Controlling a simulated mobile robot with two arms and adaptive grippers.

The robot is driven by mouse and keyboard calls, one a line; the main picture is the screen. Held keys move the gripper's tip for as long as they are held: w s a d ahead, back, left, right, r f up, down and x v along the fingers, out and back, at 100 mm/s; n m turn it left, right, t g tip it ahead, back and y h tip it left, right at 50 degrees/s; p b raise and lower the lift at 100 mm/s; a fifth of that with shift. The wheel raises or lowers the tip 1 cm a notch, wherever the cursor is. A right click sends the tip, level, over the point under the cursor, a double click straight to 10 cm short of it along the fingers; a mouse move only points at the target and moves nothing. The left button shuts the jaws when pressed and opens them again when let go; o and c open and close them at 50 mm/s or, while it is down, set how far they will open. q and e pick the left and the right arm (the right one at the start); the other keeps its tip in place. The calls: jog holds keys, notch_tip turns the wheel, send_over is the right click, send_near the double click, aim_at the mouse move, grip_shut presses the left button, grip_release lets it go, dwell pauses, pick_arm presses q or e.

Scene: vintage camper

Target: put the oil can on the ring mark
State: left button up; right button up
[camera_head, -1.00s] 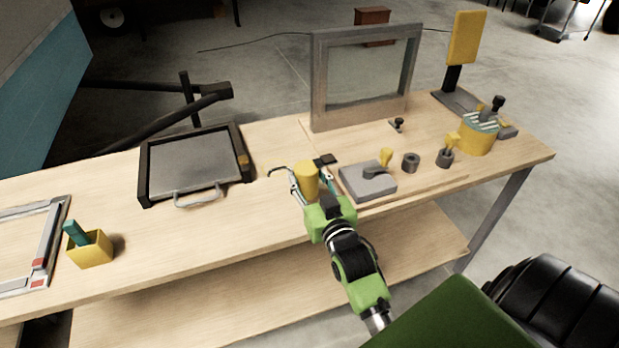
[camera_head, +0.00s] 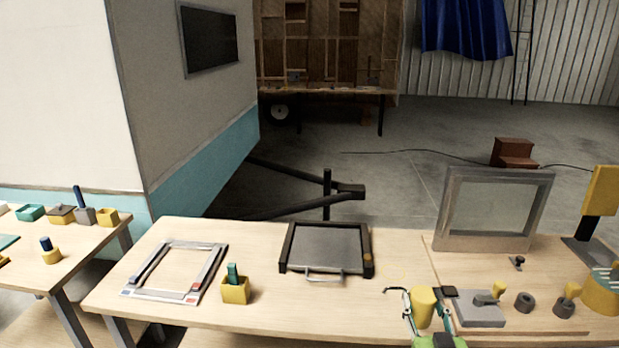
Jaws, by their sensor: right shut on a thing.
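The oil can (camera_head: 424,300) looks like a yellow, upright cup-shaped body with a thin curved spout pointing left. It shows low in the head view, right of the middle, near the front of the long workbench. My right gripper (camera_head: 427,316) is shut around it, one green finger on each side. I cannot tell whether the can's base touches the bench. My left gripper is not in view.
On the workbench (camera_head: 300,304), a grey block with a yellow knob (camera_head: 478,308) sits right of the can. A black-framed tray (camera_head: 325,248), a yellow box (camera_head: 235,292) and a metal frame (camera_head: 205,273) lie left. A smaller table (camera_head: 75,270) stands far left.

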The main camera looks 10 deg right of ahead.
jog(key=s+a+r+n+y+b, duration=0.2)
jog(key=s+a+r+y, duration=0.15)
jog(key=s+a, duration=0.9)
jog(key=w+d+f+h, duration=0.1)
jog(key=w+d, duration=0.3)
jog(key=w+d+f+m+h+p, duration=0.1)
jog(key=w+d, duration=0.4)
jog(key=w+d+f+m+h+p, duration=0.1)
jog(key=w+d+h, duration=0.1)
jog(key=w+d, duration=0.2)
jog(key=shift+w+d+f, duration=0.2)
jog(key=shift+d+f, duration=0.05)
jog(key=shift+d, duration=0.2)
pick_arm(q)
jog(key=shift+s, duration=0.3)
